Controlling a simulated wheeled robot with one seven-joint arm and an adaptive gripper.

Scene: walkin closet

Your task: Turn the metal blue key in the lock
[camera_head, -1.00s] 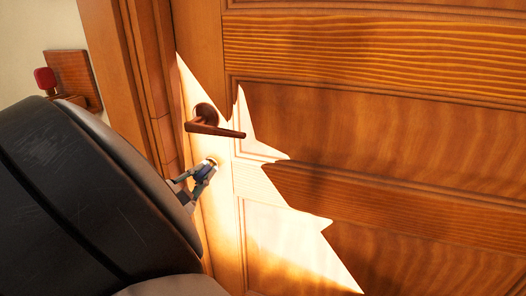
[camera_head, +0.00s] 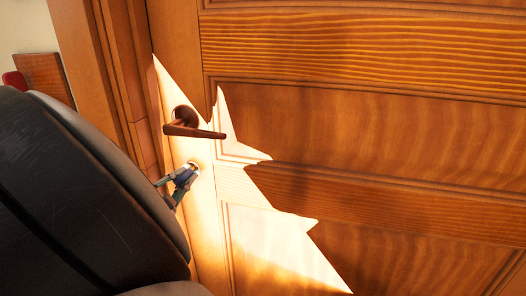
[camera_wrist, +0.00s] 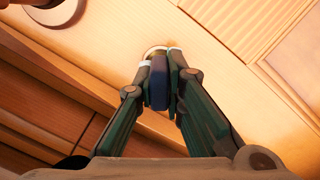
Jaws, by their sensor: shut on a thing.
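The blue key (camera_wrist: 158,84) sits between my fingertips, with its far end at the round lock (camera_wrist: 154,52) in the door. My gripper (camera_wrist: 160,85) is shut on the key's head. In the head view my gripper (camera_head: 184,179) is at the lock (camera_head: 193,167), just below the door handle. The key (camera_head: 183,178) shows there only as a small blue patch. The key's shaft is hidden, so how deep it sits cannot be seen. In the wrist view the door looks tilted relative to my gripper.
A brown lever handle (camera_head: 196,131) sticks out above the lock, close to my gripper; part of it shows at the wrist view's upper left. The wooden door (camera_head: 390,150) fills the right side. The door frame (camera_head: 95,75) and a red object (camera_head: 14,80) are on the left.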

